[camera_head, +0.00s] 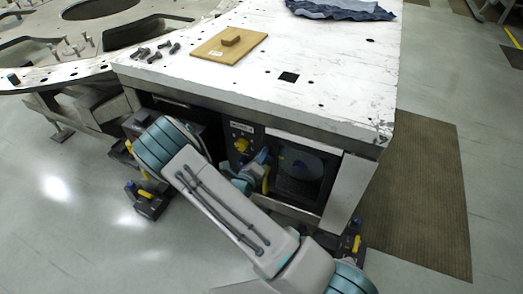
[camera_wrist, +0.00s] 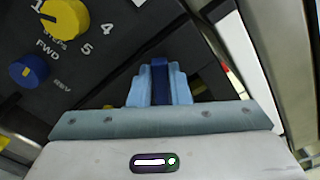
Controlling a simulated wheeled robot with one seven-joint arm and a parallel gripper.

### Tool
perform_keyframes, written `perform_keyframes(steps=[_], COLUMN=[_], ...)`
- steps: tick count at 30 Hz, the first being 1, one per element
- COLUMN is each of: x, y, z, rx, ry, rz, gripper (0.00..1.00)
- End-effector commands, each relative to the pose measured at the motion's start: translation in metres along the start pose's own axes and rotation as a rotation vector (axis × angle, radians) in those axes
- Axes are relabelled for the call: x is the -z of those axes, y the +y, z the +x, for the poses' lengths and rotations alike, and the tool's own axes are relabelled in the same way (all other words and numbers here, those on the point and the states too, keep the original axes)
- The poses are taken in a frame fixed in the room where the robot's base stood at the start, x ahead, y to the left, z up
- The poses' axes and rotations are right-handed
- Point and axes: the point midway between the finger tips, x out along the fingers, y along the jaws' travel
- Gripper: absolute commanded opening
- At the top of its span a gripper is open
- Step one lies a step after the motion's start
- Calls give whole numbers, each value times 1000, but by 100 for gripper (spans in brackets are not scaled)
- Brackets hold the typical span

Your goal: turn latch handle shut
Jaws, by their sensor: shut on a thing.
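My gripper (camera_head: 262,157) is at the front of the workbench, beside the dark control panel and the door with a dark window (camera_head: 300,172). In the wrist view its light blue fingers (camera_wrist: 160,70) are shut on a narrow dark blue piece (camera_wrist: 160,88), which seems to be the latch handle. Most of that piece is hidden between the fingers. A yellow part (camera_head: 266,181) shows just beside my gripper in the head view. How far the latch is turned cannot be told.
A yellow dial (camera_wrist: 65,17) and a blue knob (camera_wrist: 28,71) sit on the panel close to my gripper. The white bench top (camera_head: 330,80) overhangs above, carrying a wooden board (camera_head: 228,48), dark bolts (camera_head: 160,50) and a blue cloth (camera_head: 340,9).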

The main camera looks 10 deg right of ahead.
Motion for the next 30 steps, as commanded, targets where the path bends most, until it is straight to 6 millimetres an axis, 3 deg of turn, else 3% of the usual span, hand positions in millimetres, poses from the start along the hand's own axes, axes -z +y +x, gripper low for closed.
perform_keyframes(steps=[15, 30], x=[0, 2], y=[5, 8], z=[0, 0], rx=[-1, -1], ry=[-3, -2], rz=[-437, -603], gripper=[0, 0])
